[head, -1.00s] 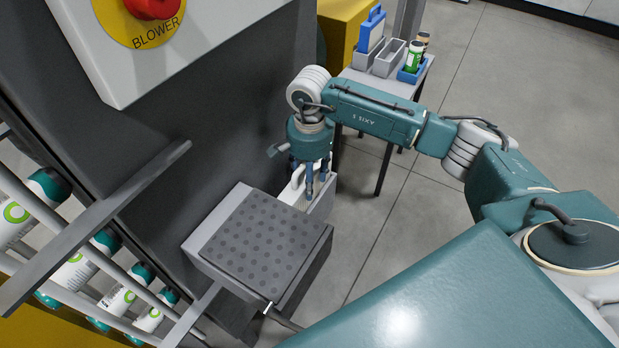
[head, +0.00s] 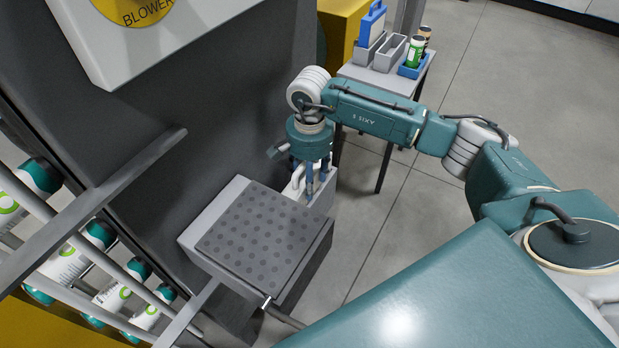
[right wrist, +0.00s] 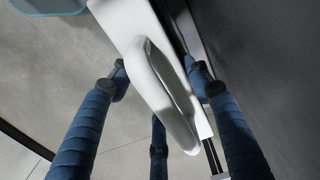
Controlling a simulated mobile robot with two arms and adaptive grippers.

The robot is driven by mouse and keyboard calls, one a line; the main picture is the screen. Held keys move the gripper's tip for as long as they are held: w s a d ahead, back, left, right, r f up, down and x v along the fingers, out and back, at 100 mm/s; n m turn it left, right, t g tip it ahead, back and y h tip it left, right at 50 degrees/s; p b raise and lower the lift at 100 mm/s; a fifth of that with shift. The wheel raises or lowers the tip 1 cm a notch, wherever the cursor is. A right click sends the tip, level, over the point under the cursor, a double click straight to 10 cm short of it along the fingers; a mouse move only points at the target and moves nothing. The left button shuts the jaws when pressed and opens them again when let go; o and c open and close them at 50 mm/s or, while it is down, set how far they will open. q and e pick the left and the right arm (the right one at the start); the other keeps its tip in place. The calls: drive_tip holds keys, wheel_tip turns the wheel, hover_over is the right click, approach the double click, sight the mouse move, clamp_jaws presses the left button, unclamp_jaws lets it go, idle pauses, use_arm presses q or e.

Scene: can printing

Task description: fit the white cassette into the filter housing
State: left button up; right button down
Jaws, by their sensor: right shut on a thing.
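The white cassette (head: 297,187) is at the far end of a grey box with a dotted dark top, beside the dark machine wall. My right gripper (head: 311,190) is above it, pointing down, its blue fingers shut on the cassette's looped handle. In the right wrist view the white handle (right wrist: 163,92) lies between the fingers of the right gripper (right wrist: 163,80). A dark slot with thin rails (right wrist: 212,155) runs along the cassette's right side; I take it as part of the filter housing. I cannot tell whether the cassette is inside it. My left gripper is not in view.
The grey box with the dotted top (head: 262,235) stands in front of the cassette. A small table (head: 357,78) at the back holds grey trays, a blue-handled piece (head: 372,24) and cans. A rack of cans (head: 67,262) is at left. Floor to the right is clear.

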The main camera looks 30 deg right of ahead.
drive_tip(key=shift+f+b, duration=1.2)
drive_tip(key=shift+f, duration=0.25)
drive_tip(key=c, duration=0.9)
unclamp_jaws()
drive_tip(key=shift+r, duration=0.1)
drive_tip(key=shift+o, duration=0.7)
wheel_tip(320, 180, up, 12)
